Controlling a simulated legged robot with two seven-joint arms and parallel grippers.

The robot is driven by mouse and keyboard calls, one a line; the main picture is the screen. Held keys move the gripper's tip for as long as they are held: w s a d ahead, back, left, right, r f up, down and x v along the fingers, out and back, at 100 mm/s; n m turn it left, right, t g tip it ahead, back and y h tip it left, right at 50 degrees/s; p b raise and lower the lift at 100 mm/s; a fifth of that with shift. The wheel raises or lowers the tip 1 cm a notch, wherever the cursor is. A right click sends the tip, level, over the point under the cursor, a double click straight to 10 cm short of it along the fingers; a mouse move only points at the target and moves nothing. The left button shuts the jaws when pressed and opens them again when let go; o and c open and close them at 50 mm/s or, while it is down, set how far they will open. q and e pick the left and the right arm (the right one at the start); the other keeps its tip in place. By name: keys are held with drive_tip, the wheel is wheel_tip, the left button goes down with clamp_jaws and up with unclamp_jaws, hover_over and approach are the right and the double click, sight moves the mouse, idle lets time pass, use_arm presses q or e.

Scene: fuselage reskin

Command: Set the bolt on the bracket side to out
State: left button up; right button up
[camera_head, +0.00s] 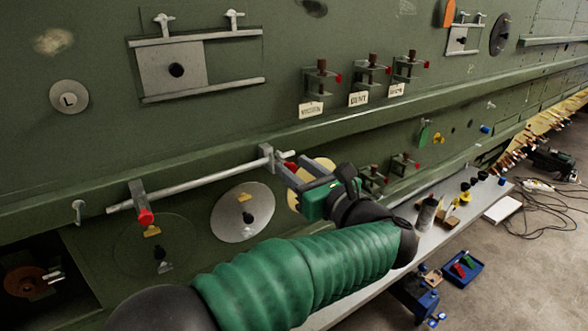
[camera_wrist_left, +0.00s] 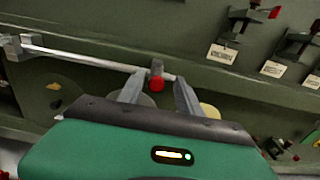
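A long grey rod (camera_head: 200,182) lies along the green wall, held by a left bracket (camera_head: 138,194) with a red knob (camera_head: 146,217) and a right bracket (camera_head: 266,155) with another red knob (camera_head: 290,166). My left gripper (camera_head: 282,172) is at the rod's right end. In the left wrist view its fingers (camera_wrist_left: 157,92) are spread, with a red knob (camera_wrist_left: 157,82) showing between their tips; I cannot tell whether they touch it. The rod (camera_wrist_left: 85,60) runs left from there. My right gripper is not in view.
Three clamps with red tips (camera_head: 370,72) sit above small labels (camera_head: 358,99), hard to read. A ledge (camera_head: 440,112) juts from the wall. Round discs (camera_head: 242,212) lie below the rod. A bench (camera_head: 450,215) with small parts and a blue tray (camera_head: 462,268) are at right.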

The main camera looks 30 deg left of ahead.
use_arm(q)
drive_tip(key=shift+d, duration=0.1)
drive_tip(key=shift+s+d+f+b, duration=0.2)
drive_tip(key=shift+d+f+b, duration=0.05)
drive_tip(key=shift+b, duration=0.2)
drive_tip(key=w+b+v, duration=0.1)
drive_tip(key=b+v, duration=0.4)
drive_tip(key=v, duration=1.2)
drive_tip(key=w+d+f+m+t+h, duration=0.25)
drive_tip(key=w+m+t+h, duration=0.8)
drive_tip(key=m, duration=1.05)
drive_tip(key=w+d+f+m+g+h, duration=0.1)
drive_tip(key=w+f+m+h, duration=0.15)
drive_tip(key=f+m, duration=0.5)
drive_tip(key=w+d+f+m+g+h, duration=0.1)
drive_tip(key=w+f+m+h, duration=0.15)
drive_tip(key=f+m, duration=0.45)
drive_tip(key=s+a+f+m+g+h, duration=0.25)
drive_tip(key=s+f+m+g, duration=0.35)
drive_tip(key=f, duration=0.8)
drive_tip(key=s+a+f+m+g, duration=0.3)
drive_tip(key=s+f, duration=0.3)
drive_tip(key=s, duration=0.4)
drive_tip(key=s+a+f+m+g+y, duration=0.1)
drive_tip(key=s+a+f+m+g, duration=0.2)
drive_tip(key=s, duration=0.7)
wheel_tip(320, 180, down, 4)
drive_tip(key=shift+r+m+g, duration=0.15)
drive_tip(key=shift+m+g, duration=0.3)
drive_tip(key=shift+m, duration=0.5)
